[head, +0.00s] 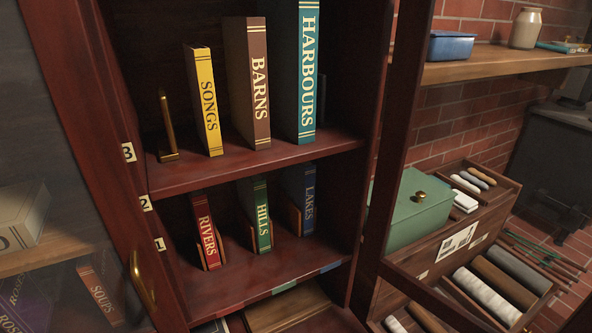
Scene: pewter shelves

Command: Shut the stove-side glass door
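A dark red wooden cabinet (250,164) fills the left and middle of the head view, with its middle bay uncovered. At the right, a dark door frame (400,130) stands swung out from the bay's right edge, on the side of the dark grey stove (560,150). Its lower rail (428,298) runs toward me and out of view at the bottom right. Its outer edge and any handle are outside the picture. Another glass door (90,150), with a brass handle (142,280), appears shut over the left bay. Neither gripper is in view.
Upright books, including HARBOURS (308,75) and HILLS (262,215), stand on the bay's shelves. Beyond the open door are a green box (408,212), a wooden tray of rolls (502,275) and a wall shelf (490,68) with a blue tin (463,46).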

